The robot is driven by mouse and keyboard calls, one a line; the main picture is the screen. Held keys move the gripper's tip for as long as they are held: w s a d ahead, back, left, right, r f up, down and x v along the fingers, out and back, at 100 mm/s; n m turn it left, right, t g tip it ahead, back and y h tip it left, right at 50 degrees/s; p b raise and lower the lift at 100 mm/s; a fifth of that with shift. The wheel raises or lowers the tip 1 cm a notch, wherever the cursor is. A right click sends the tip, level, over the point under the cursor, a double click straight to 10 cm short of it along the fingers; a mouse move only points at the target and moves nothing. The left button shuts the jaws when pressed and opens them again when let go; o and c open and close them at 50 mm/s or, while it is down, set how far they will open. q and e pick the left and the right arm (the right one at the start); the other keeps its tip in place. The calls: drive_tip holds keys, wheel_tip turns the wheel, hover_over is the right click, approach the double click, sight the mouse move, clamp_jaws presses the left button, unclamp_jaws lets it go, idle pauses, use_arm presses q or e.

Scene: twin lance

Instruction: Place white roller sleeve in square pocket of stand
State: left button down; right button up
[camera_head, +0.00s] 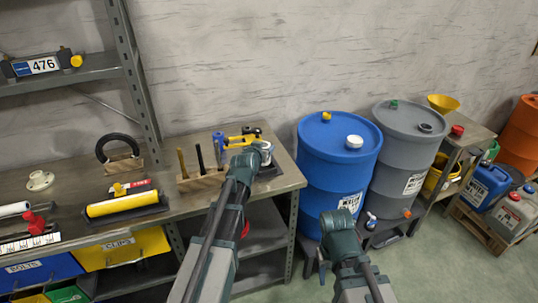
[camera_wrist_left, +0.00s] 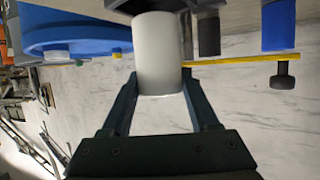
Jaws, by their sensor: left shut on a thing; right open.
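My left gripper (camera_head: 262,149) is shut on the white roller sleeve (camera_wrist_left: 160,55), near the right end of the workbench. In the left wrist view the sleeve stands between the two fingers, and its far end meets a dark piece (camera_wrist_left: 117,5) at the top edge. In the head view a dark stand base (camera_head: 269,172) shows under the gripper. The square pocket is hidden, so I cannot tell whether the sleeve's end is inside it. My right gripper (camera_head: 338,218) is open in front of the blue drum, with its fingertips hard to make out.
A wooden block (camera_head: 201,184) with upright tools, a blue roller (camera_head: 218,148) and a yellow tool (camera_head: 242,140) sit left of the stand. A yellow roller (camera_head: 126,203) lies further left. Blue (camera_head: 340,170) and grey (camera_head: 405,150) drums stand right of the bench.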

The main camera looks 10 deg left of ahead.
use_arm(q)
drive_tip(key=shift+w, duration=0.5)
drive_tip(key=shift+s+f+b, duration=0.15)
drive_tip(key=shift+f+b, duration=0.25)
drive_tip(key=shift+b, duration=0.05)
wheel_tip(320, 180, down, 3)
drive_tip(key=b, duration=0.2)
drive_tip(key=shift+r+b, duration=0.15)
drive_tip(key=shift+b, duration=0.15)
drive_tip(key=shift+f, duration=0.2)
drive_tip(key=shift+c, duration=0.7)
unclamp_jaws()
drive_tip(key=shift+r, duration=0.2)
